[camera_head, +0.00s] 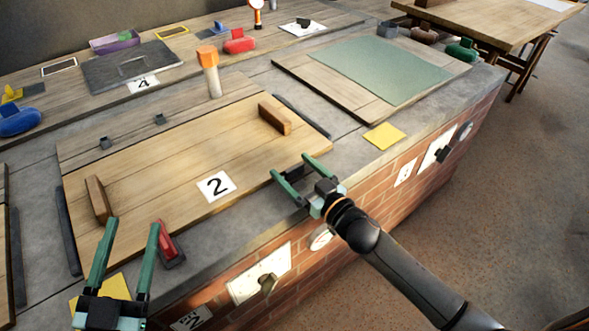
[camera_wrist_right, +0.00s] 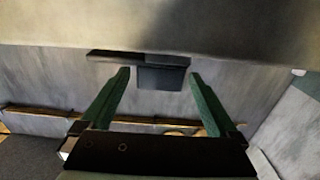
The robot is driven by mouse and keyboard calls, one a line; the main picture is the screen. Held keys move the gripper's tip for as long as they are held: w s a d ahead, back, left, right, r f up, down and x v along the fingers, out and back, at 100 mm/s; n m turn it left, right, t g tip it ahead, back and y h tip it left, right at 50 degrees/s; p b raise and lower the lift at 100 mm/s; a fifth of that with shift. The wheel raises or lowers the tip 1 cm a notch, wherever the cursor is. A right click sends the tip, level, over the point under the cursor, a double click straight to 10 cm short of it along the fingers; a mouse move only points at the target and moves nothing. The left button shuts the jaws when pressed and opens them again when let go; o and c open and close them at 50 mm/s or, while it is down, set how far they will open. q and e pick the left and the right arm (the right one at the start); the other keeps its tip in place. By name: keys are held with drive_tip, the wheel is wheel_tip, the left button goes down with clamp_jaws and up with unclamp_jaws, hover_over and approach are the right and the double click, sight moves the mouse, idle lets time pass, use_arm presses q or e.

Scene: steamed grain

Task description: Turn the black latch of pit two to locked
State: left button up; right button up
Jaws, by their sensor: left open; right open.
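The wooden lid of pit two (camera_head: 150,160) lies flat on the counter and bears a white "2" card (camera_head: 215,186). My right gripper (camera_head: 289,165) is open and empty at the lid's front right edge. In the right wrist view, a dark block (camera_wrist_right: 162,78) sits beyond and between the open fingers; I cannot tell what it is. My left gripper (camera_head: 133,224) is open and empty over the lid's front left.
A red-topped dark piece (camera_head: 172,245) lies near my left gripper. A yellow square (camera_head: 384,136) lies right of my right gripper. Another wall plate with a black handle (camera_head: 442,153) is further right on the bricks. A wooden stick with an orange top (camera_head: 209,68) stands behind the lid.

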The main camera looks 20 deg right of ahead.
drive_tip(key=shift+w, duration=0.15)
clamp_jaws()
idle(0.8)
